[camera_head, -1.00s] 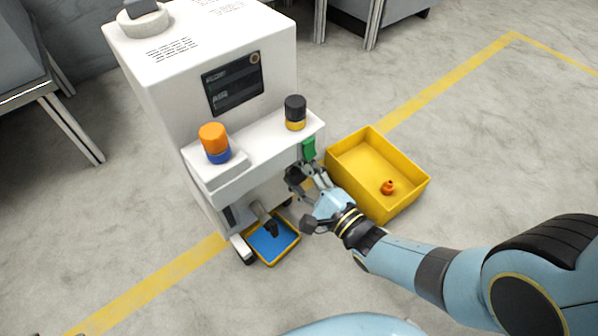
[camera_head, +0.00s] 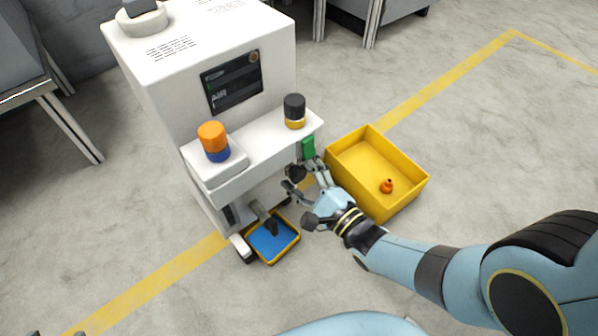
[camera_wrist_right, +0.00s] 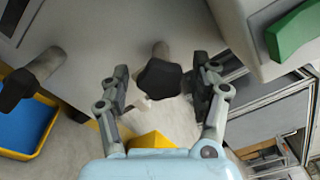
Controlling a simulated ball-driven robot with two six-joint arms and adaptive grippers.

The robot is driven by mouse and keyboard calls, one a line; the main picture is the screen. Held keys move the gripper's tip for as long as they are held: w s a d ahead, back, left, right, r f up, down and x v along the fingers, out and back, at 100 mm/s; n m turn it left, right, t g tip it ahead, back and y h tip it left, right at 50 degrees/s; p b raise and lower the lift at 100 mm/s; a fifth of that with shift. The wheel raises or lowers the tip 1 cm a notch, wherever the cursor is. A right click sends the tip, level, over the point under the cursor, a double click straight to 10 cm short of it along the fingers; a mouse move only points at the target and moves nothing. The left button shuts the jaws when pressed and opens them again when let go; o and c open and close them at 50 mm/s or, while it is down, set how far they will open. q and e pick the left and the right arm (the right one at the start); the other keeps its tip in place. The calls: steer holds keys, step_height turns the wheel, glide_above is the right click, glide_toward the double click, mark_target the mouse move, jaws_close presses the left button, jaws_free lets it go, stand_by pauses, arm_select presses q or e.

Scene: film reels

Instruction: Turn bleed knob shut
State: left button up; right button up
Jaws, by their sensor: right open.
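A black lobed knob (camera_wrist_right: 160,78) on a grey stem comes out of the white machine's lower front, under its ledge. In the head view the knob (camera_head: 297,172) is small and dark beside my fingers. My right gripper (camera_head: 305,178) is open, with one finger on each side of the knob. In the right wrist view the gripper (camera_wrist_right: 162,90) shows gaps between its pads and the knob, the right pad being nearer. No label shows which knob is the bleed knob. My left gripper cannot be made out.
A second dark-ended spout or handle (camera_wrist_right: 16,88) hangs over a blue-bottomed tray (camera_head: 296,240). A green block (camera_head: 308,147) sits on the machine (camera_head: 165,100) just above my gripper. A yellow bin (camera_head: 412,192) holding an orange piece (camera_head: 387,186) stands close on the right.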

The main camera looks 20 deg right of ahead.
steer(key=shift+s, duration=0.2)
steer(key=v, duration=0.7)
steer(key=shift+d, duration=0.1)
